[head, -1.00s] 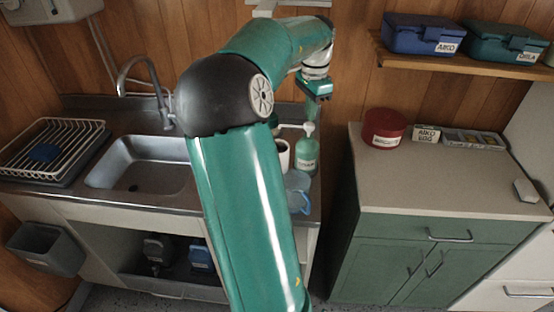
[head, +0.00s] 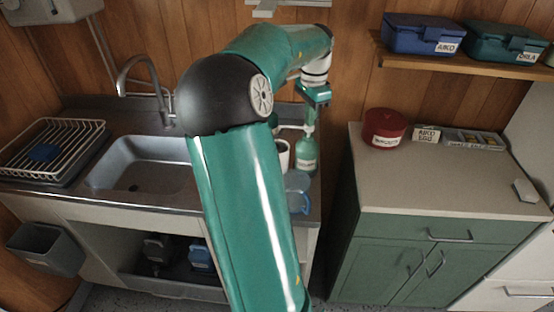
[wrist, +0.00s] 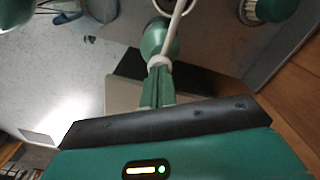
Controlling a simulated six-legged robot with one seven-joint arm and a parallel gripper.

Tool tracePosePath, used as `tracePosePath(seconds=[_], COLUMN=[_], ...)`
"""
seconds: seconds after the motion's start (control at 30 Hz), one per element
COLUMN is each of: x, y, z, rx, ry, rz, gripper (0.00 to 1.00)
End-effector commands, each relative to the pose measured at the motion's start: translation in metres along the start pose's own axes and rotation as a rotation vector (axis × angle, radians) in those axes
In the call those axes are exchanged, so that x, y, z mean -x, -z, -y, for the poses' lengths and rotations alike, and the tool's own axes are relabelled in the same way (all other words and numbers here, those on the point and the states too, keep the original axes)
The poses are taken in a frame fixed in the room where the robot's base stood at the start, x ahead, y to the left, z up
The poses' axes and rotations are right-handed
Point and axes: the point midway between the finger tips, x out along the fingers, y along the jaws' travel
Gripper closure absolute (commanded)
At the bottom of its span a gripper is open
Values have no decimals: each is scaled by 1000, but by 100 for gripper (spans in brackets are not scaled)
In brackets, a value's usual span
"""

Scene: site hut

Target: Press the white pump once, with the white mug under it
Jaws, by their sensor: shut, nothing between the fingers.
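The green bottle (head: 306,158) with the white pump stands upright at the right end of the sink counter. In the wrist view, the white pump (wrist: 160,61) shows at my fingertips, its spout reaching over the rim of the white mug (wrist: 176,7). In the head view the white mug (head: 283,153) is left of the bottle, partly hidden by my arm. My gripper (head: 311,125) is shut and empty, pointing down right above the pump head. The fingertips (wrist: 158,68) look in contact with it, but I cannot tell if it is pressed down.
A clear blue-handled jug (head: 297,190) stands in front of the bottle, near the counter edge. The sink (head: 140,165) and a white dish rack (head: 50,145) lie to the left. A green cabinet (head: 440,195) with a red tin (head: 384,128) stands across a gap to the right.

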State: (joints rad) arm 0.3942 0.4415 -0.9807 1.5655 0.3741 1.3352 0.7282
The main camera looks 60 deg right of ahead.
Motion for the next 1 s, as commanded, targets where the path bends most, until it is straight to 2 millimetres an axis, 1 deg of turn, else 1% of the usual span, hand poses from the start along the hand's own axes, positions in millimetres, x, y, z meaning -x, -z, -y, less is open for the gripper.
tracePosePath(seconds=[0.33,0.57,0.67,1.0], x=[-12,-11,-9,10], y=[0,0,0,0], z=[0,0,0,0], rx=[-1,-1,-1,0], ry=[-2,-2,-2,0], rz=[1,0,0,0], gripper=[100,100,100,100])
